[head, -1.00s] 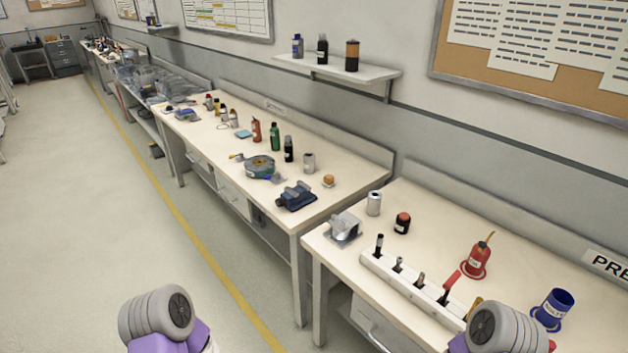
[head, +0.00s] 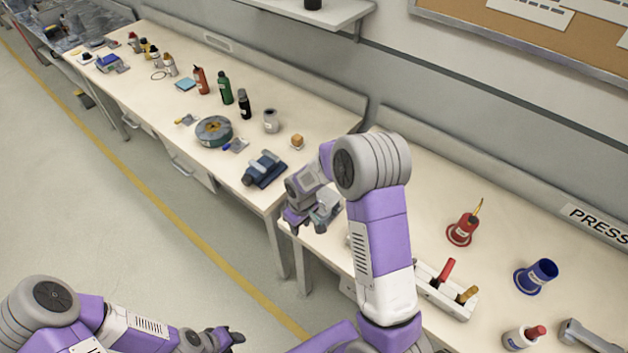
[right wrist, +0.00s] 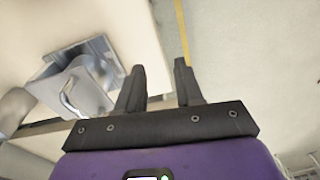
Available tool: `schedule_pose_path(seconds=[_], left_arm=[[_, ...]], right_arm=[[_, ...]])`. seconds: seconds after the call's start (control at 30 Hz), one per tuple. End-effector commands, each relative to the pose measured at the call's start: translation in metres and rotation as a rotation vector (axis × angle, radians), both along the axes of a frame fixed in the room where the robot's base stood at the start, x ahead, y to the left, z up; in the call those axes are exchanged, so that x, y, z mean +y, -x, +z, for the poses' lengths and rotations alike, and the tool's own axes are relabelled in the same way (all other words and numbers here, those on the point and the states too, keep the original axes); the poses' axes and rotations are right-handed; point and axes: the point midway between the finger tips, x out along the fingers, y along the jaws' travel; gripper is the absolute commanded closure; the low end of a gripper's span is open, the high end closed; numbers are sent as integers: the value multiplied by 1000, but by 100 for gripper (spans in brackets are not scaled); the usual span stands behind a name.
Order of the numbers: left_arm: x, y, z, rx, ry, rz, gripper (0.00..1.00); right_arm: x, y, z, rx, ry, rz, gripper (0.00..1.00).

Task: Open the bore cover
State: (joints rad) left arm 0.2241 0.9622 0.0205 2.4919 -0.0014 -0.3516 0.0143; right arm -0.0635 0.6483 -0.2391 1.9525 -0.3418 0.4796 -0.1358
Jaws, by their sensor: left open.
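The metal block with a rounded, shiny part (right wrist: 80,84) sits near the edge of the right bench in the right wrist view. I cannot tell for certain which part is the bore cover, or whether it is open. In the head view this block (head: 326,207) is partly hidden behind my right arm. My right gripper (head: 296,221) is beside the block, at its left. In the right wrist view the fingers of my right gripper (right wrist: 160,82) are apart and empty, with the block left of them. My left gripper (head: 234,338) is open and empty, low over the floor.
A blue vise (head: 264,169) is near the end of the neighbouring bench. The floor (head: 70,200) at left is clear.

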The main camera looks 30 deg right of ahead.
Motion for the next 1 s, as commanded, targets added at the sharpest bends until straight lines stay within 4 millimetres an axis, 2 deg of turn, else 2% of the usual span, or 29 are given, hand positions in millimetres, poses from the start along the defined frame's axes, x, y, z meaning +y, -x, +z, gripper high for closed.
schedule_pose_path(seconds=[0.03, 0.13, 0.2, 0.3, 0.43, 0.8, 1.0], left_arm=[[0, 0, 0, 1, 0, 1, 57], [0, 0, 0, 1, -1, 1, 57], [0, 0, 1, 1, -1, 1, 57], [0, 0, 1, 2, -1, 1, 57], [0, 0, -1, 1, -1, 1, 57], [0, 0, -7, 1, -1, 1, 57], [0, 0, -7, 1, -1, 1, 57]], right_arm=[[-14, -16, 26, -16, 50, 26, 64], [-39, -32, 67, -20, 139, 62, 64], [-52, -37, 90, -18, 183, 72, 64], [-63, -41, 106, -13, 220, 79, 64], [-69, -42, 100, -7, 232, 80, 64], [-78, -45, 45, -6, 230, 79, 64], [-80, -46, 37, -8, 229, 79, 64]])
